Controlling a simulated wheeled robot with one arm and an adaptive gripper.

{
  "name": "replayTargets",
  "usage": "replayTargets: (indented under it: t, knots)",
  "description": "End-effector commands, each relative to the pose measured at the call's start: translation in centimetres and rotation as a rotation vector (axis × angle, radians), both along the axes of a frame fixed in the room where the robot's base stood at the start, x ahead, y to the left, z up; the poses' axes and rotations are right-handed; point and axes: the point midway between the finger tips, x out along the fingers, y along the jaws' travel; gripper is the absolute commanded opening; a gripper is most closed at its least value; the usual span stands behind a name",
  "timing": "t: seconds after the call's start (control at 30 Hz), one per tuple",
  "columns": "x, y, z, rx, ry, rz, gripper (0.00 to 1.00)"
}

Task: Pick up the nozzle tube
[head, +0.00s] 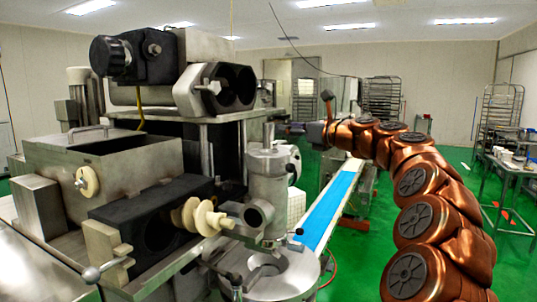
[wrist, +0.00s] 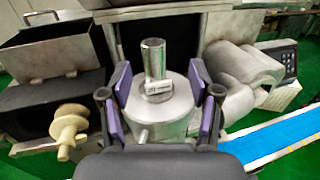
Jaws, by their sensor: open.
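An upright metal tube (wrist: 153,60), which I take to be the nozzle tube, stands on a round metal housing (wrist: 168,118) in the wrist view. A small pale block lies against its foot. In the head view the tube's upper part (head: 268,134) shows above the upright cylinder of the machine. My gripper (wrist: 160,82) is open. In the wrist view its purple-padded fingers appear on either side of the tube, with clear gaps and no visible contact. How far they are from it in depth I cannot tell. In the head view the gripper is hard to make out.
The encrusting machine (head: 150,150) fills the left, with a pale screw (head: 207,217) sticking out and a hopper (wrist: 52,47). A blue conveyor belt (head: 330,205) runs to the right of the housing. Green floor (head: 350,258) lies beyond it. Racks stand far back.

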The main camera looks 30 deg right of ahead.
Motion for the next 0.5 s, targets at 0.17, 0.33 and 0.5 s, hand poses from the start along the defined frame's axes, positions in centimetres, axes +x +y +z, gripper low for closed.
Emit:
replayTargets:
  t: [0.17, 0.33, 0.5]
  knots:
    - [1.5, 0.6, 0.0, -0.002, 0.002, 0.002, 0.62]
    - [2.6, 1.2, 0.1, -0.002, 0.003, 0.002, 0.62]
    - [4.8, 2.2, 0.0, -0.003, 0.005, 0.002, 0.62]
